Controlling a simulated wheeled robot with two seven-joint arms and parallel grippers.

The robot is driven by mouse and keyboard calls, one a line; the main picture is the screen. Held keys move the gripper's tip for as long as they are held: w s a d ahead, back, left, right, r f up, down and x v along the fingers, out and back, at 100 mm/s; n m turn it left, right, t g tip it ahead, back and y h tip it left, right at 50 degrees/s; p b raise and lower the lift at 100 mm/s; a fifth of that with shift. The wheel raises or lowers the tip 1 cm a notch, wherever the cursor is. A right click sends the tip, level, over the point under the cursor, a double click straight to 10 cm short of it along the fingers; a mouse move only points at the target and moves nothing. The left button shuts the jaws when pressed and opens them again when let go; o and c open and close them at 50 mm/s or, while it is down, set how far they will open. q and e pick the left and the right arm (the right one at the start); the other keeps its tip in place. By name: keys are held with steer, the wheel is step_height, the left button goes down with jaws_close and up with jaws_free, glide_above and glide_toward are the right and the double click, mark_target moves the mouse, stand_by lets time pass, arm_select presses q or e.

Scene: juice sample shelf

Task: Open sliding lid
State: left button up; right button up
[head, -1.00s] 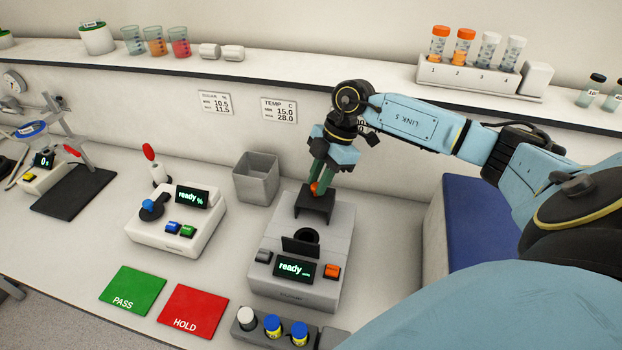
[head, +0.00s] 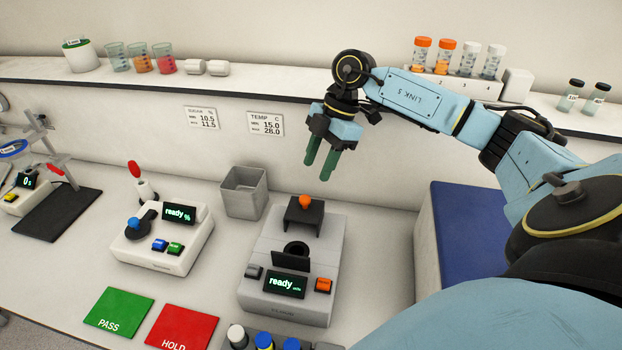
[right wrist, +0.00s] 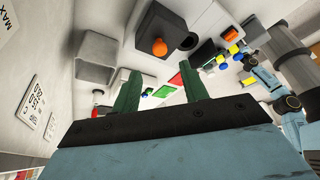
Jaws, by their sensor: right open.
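The grey meter (head: 332,240) has a dark sliding lid (head: 303,218) with an orange knob (head: 305,202) at its back end. The lid sits back from the round dark well (head: 297,248), which shows uncovered behind a small upright dark plate. My right gripper (head: 317,171) is open and empty, above and behind the knob, clear of it. In the right wrist view the knob (right wrist: 159,47) and lid (right wrist: 155,28) show beyond the two green fingers (right wrist: 158,67), with nothing between them.
Green PASS (head: 118,311) and red HOLD (head: 183,326) pads lie in front. Capped vials (head: 264,341) stand at the bottom edge. A blue panel (head: 475,245) is to the right.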

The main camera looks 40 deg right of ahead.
steer(key=v, duration=0.5)
steer(key=shift+d+r, duration=0.15)
steer(key=shift+r, duration=0.2)
steer(key=shift+f, duration=0.1)
